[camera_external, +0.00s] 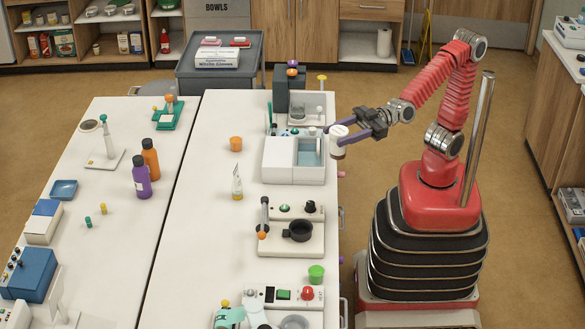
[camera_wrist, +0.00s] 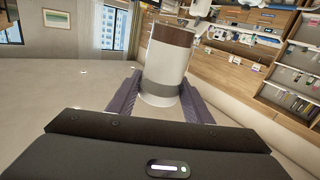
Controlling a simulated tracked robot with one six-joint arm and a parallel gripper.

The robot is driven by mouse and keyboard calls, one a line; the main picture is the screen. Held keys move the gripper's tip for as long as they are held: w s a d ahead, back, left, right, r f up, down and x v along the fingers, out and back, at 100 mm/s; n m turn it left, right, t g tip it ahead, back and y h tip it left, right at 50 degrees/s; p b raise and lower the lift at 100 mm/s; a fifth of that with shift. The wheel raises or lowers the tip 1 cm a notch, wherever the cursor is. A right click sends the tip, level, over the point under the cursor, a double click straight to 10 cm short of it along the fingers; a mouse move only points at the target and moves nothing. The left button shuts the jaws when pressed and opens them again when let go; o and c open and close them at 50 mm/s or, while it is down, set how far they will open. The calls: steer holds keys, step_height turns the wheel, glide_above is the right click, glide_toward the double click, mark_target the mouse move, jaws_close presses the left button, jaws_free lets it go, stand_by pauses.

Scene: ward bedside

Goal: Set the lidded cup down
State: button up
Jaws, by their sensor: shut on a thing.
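The lidded cup (camera_external: 338,146) is white with a brown band at its lower end in the external view. My gripper (camera_external: 350,132) is shut on it, with purple fingers on either side. The cup is held in the air by the right edge of the long white table (camera_external: 205,225), just right of a white basin unit; its exact height is unclear. In the wrist view the cup (camera_wrist: 163,68) stands between the two fingers (camera_wrist: 160,98), its brown band at the top of the picture and a grey band near the fingers. The lid is not clearly seen.
The white unit with a blue basin (camera_external: 278,160) stands close left of the cup.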

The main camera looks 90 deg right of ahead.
steer(key=shift+n+g+y, duration=0.5)
steer(key=shift+y, duration=0.1)
steer(key=s+r, duration=0.3)
steer(key=shift+r, duration=0.1)
steer(key=w+d+m+t+h, duration=0.1)
steer(key=w+d+h, duration=0.3)
steer(key=d, duration=0.7)
steer(key=w+d+m+t+h, duration=0.1)
steer(key=w+d+m+h, duration=0.2)
steer(key=d, duration=0.9)
steer(key=w+d+m+t+h, duration=0.2)
steer(key=w+d+m+h, duration=0.2)
steer(key=d, duration=0.8)
steer(key=shift+w+d+h, duration=0.15)
steer(key=shift+w+h, duration=0.15)
steer(key=shift+w, duration=0.6)
